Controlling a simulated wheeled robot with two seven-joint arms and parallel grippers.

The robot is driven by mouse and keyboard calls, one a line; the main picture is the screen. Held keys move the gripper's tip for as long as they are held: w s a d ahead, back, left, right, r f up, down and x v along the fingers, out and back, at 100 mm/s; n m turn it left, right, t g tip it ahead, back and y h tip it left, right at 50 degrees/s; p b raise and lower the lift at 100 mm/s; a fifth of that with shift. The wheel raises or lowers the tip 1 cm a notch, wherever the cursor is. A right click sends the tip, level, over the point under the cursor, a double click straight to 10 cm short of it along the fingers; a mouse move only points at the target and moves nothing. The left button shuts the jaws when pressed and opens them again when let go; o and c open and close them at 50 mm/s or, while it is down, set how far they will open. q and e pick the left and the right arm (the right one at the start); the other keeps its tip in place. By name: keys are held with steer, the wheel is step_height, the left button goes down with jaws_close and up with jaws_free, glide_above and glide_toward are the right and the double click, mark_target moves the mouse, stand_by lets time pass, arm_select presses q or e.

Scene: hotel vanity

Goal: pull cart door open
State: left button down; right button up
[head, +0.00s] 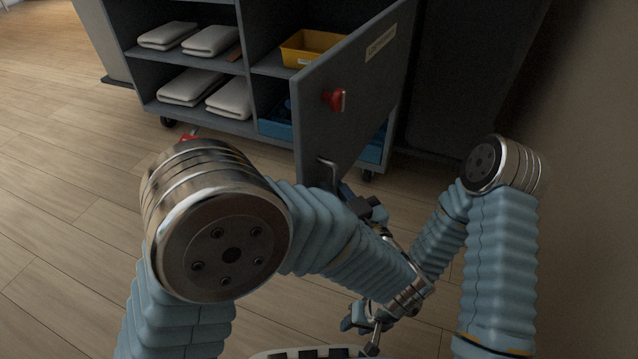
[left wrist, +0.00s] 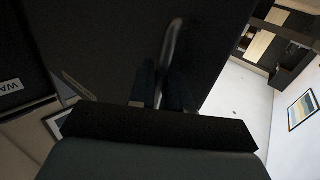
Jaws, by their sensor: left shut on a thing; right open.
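The grey cart door (head: 372,110) stands swung open from the cart (head: 250,80), its hinge side at the cart's right. A red latch knob (head: 333,100) and a label (head: 380,44) are on the door. My left gripper (head: 340,190) is at the door's lower free edge, shut on the metal door handle (head: 328,166). In the left wrist view the handle (left wrist: 173,42) runs down between the dark fingers (left wrist: 160,88), in front of the dark door panel. My right gripper (head: 362,325) is open and low near my base, apart from the door.
Folded white towels (head: 190,86) lie on the cart's left shelves. A yellow bin (head: 308,46) and a blue bin (head: 275,128) sit in the right compartments, partly behind the door. A dark panel and wall stand close at right. Wooden floor (head: 70,190) is clear at left.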

mark_target(337, 178)
stand_by(0.3)
arm_select(q)
steer(key=c, duration=1.3)
jaws_free()
steer(key=shift+r, duration=0.15)
steer(key=shift+r, duration=0.35)
steer(key=r+p, duration=0.1)
steer(key=r, duration=0.2)
steer(key=shift+s+r+p, duration=0.1)
steer(key=shift+s+p, duration=0.1)
steer(key=shift+p, duration=0.15)
steer(key=s+r, duration=0.3)
steer(key=s, duration=0.1)
steer(key=s+a+r+p, duration=0.1)
steer(key=s+r, duration=0.2)
steer(key=s, duration=0.2)
steer(key=s+a+r+p, duration=0.1)
steer(key=s+r, duration=0.2)
steer(key=s, duration=0.1)
steer(key=shift+s+a, duration=0.1)
steer(key=shift+s, duration=0.15)
steer(key=shift+c, duration=0.4)
